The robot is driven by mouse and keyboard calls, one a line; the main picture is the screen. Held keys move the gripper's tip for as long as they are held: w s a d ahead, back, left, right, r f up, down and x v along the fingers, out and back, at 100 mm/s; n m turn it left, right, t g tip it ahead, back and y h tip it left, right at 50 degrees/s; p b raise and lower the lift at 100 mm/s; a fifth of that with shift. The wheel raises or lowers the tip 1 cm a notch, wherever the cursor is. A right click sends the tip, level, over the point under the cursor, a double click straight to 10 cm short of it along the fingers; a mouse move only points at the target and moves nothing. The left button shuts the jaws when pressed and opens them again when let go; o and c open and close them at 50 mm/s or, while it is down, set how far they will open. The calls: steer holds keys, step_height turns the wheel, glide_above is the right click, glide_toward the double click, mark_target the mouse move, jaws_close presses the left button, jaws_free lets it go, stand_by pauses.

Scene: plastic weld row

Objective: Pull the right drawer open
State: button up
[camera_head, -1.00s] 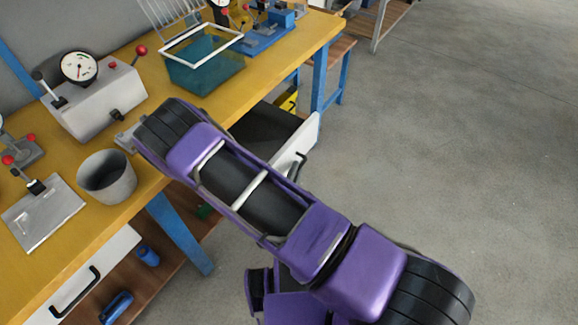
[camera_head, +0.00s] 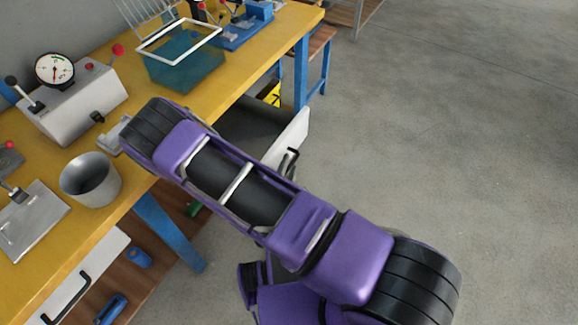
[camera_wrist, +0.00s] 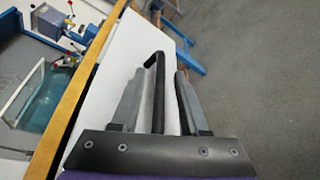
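The right drawer stands open under the yellow workbench, with its white front (camera_head: 293,137) out from the bench and its dark inside (camera_head: 250,122) showing. The white front also shows in the wrist view (camera_wrist: 115,48). Its black handle (camera_head: 291,160) is partly behind my arm in the head view. In the wrist view the handle (camera_wrist: 153,80) lies between the two grey fingers of my gripper (camera_wrist: 159,76). A gap shows between the handle and the right finger; contact with the left finger cannot be told.
The workbench (camera_head: 225,88) carries a metal cup (camera_head: 90,180), a gauge box (camera_head: 75,105) and a teal basket (camera_head: 185,65). A left drawer with a black handle (camera_head: 67,298) is shut. Open concrete floor (camera_head: 450,130) lies to the right.

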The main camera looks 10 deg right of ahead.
steer(key=p+v, duration=0.2)
steer(key=v, duration=1.5)
steer(key=shift+s, duration=0.15)
steer(key=shift+a+r, duration=0.1)
